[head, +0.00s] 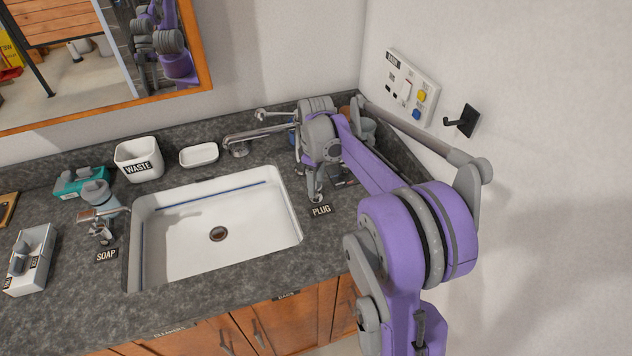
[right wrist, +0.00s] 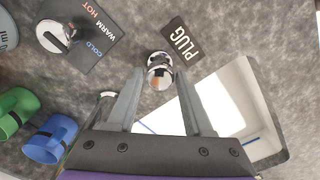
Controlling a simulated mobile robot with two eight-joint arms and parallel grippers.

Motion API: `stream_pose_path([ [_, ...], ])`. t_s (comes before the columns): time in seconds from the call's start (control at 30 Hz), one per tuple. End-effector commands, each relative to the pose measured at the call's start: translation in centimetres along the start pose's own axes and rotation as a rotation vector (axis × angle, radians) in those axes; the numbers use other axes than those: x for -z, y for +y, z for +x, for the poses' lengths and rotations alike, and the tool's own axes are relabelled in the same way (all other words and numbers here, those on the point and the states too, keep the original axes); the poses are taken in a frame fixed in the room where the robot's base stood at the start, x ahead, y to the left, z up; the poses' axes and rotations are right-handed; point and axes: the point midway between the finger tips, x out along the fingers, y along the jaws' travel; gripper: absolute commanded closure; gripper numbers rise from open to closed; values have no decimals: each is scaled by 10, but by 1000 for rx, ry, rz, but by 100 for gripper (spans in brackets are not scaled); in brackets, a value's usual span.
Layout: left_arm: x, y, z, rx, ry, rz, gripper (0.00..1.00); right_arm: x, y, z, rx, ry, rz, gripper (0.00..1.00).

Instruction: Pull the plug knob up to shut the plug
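The plug knob (right wrist: 159,72) is a small shiny metal knob on the dark counter beside the PLUG label (right wrist: 182,42). The label (head: 321,211) also shows in the head view, at the right edge of the white sink. My right gripper (right wrist: 160,78) is open, with one finger on each side of the knob near the fingertips. A gap shows on both sides in the right wrist view. In the head view the right gripper (head: 315,190) points down at the counter and mostly hides the knob. The drain (head: 218,234) is dark and round in the sink floor. My left gripper is not in view.
The faucet (head: 262,134) stands behind the sink (head: 180,249). Near the knob lie a HOT/WARM/COLD plate (right wrist: 95,38), a green cup (right wrist: 18,112) and a blue cup (right wrist: 48,140). The wall is close on the right.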

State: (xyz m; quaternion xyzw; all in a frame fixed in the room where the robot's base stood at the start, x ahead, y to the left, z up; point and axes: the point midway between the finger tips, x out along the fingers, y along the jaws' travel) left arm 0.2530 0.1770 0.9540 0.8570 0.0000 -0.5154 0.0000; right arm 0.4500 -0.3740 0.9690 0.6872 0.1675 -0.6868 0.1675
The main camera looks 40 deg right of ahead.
Motion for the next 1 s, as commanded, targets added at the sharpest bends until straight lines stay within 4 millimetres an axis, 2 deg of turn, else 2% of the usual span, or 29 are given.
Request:
stream_pose_path([
  [0.03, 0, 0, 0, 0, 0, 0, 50, 0, 0, 0, 0, 0, 0, 60],
  [0.2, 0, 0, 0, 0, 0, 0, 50, 0, 0, 0, 0, 0, 0, 91],
  [0.27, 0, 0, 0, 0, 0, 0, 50, 0, 0, 0, 0, 0, 0, 100],
  [1.0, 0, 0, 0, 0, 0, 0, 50, 0, 0, 0, 0, 0, 0, 100],
])
